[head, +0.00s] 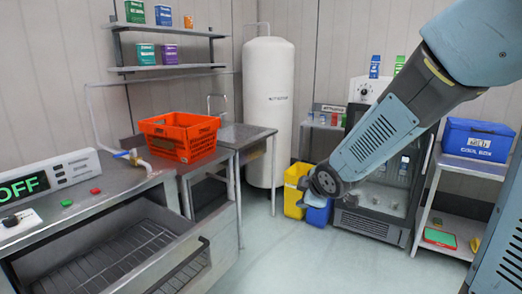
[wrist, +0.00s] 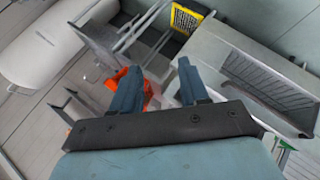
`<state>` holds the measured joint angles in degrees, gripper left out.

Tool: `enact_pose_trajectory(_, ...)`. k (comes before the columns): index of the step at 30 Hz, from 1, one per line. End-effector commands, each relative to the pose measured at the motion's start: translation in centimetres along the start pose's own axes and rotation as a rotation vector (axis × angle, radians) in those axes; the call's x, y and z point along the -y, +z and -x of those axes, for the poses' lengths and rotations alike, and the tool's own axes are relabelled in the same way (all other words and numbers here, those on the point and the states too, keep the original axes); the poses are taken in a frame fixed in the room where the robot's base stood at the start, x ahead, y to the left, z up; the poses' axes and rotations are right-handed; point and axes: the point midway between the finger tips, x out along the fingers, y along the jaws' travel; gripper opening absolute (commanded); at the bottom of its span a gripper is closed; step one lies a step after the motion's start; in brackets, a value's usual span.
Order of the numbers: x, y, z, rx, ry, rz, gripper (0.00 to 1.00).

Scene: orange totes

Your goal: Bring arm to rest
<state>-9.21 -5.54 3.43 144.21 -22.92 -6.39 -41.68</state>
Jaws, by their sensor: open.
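My arm reaches in from the upper right of the head view and slopes down to the left, its end in the air before the cooler and bins. In the wrist view my gripper (wrist: 158,67) shows two blue-grey fingers standing apart on a dark bar, with nothing between them. In the head view the fingers cannot be made out clearly. An orange tote (head: 180,137) stands on the metal bench at the left, apart from my arm. Part of orange plastic (wrist: 148,88) shows behind the fingers in the wrist view.
An open drawer (head: 120,258) with a wire rack juts out at front left. A white tank (head: 268,110) stands at the back. A yellow bin (head: 294,187) and a glass-door cooler (head: 372,222) stand behind my arm. A blue cool box (head: 478,140) sits at right. The middle floor is clear.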

Motion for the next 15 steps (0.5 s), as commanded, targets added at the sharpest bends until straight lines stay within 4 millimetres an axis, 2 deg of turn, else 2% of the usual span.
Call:
enact_pose_trajectory(3,-1.2,1.8,3.4,0.076,0.015,-0.158,0.44)
enact_pose_trajectory(7,-1.7,3.8,7.1,0.154,0.021,-0.343,0.44)
enact_pose_trajectory(15,-0.7,6.5,15.0,0.276,0.025,-0.732,0.44)
